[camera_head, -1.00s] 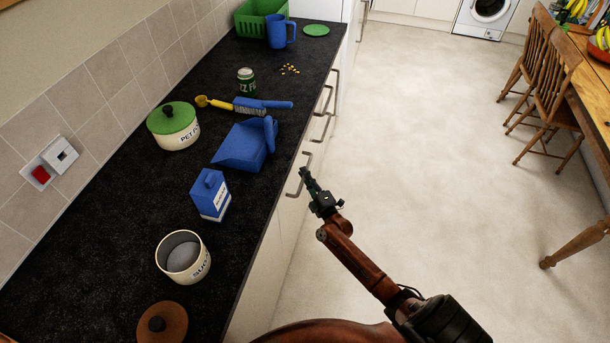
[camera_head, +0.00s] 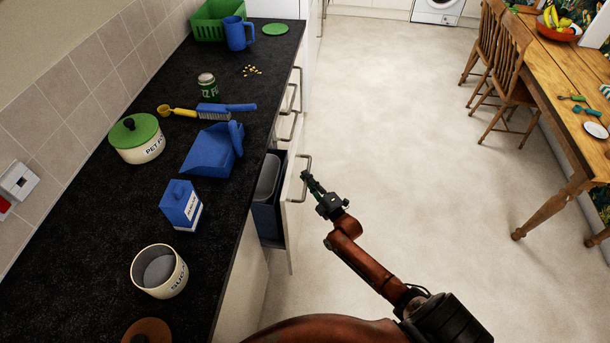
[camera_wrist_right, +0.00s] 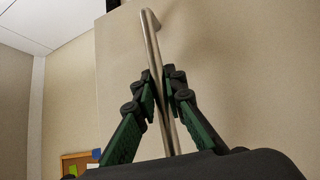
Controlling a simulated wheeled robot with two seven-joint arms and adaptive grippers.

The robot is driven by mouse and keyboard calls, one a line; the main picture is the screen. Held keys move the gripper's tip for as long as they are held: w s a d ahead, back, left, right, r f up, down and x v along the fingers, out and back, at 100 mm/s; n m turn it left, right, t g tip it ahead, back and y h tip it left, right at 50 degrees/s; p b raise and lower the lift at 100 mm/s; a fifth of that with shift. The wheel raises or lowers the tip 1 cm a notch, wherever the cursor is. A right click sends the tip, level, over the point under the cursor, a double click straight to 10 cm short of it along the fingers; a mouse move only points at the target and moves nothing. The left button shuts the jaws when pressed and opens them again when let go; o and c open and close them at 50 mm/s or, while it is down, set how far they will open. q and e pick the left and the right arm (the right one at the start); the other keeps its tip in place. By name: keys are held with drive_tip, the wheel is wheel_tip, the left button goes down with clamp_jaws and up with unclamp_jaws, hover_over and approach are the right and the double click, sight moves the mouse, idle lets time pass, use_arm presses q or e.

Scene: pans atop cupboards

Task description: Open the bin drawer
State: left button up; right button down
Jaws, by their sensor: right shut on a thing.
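The bin drawer (camera_head: 294,201) stands partly out from the cupboards under the black worktop. Inside it a grey and dark blue bin (camera_head: 268,188) shows; the worktop edge hides part of it. My right gripper (camera_head: 306,177) is at the drawer's metal handle (camera_head: 304,165). In the right wrist view the gripper (camera_wrist_right: 162,90) is shut on the upright bar of the handle (camera_wrist_right: 153,55), with a finger on each side, in front of the pale drawer front (camera_wrist_right: 220,50). My left gripper is not in view.
The worktop (camera_head: 95,240) holds a blue dustpan (camera_head: 208,155), brush, blue carton (camera_head: 181,206), sugar pot (camera_head: 159,272) and green-lidded pot (camera_head: 137,140). The floor (camera_head: 400,130) right of the drawer is clear. A wooden table (camera_head: 560,100) and chairs stand at the right.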

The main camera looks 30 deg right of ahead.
drive_tip(key=s+d, duration=1.6)
drive_tip(key=d, duration=0.2)
drive_tip(key=shift+d+f, duration=0.15)
drive_tip(key=shift+f, duration=0.05)
drive_tip(key=shift+s, duration=0.1)
drive_tip(key=c, duration=2)
unclamp_jaws()
drive_tip(key=shift+r, duration=0.15)
drive_tip(key=s, duration=0.4)
drive_tip(key=s+f, duration=0.1)
drive_tip(key=s, duration=0.6)
drive_tip(key=shift+s+d+f, duration=0.35)
drive_tip(key=shift+s+d, duration=0.05)
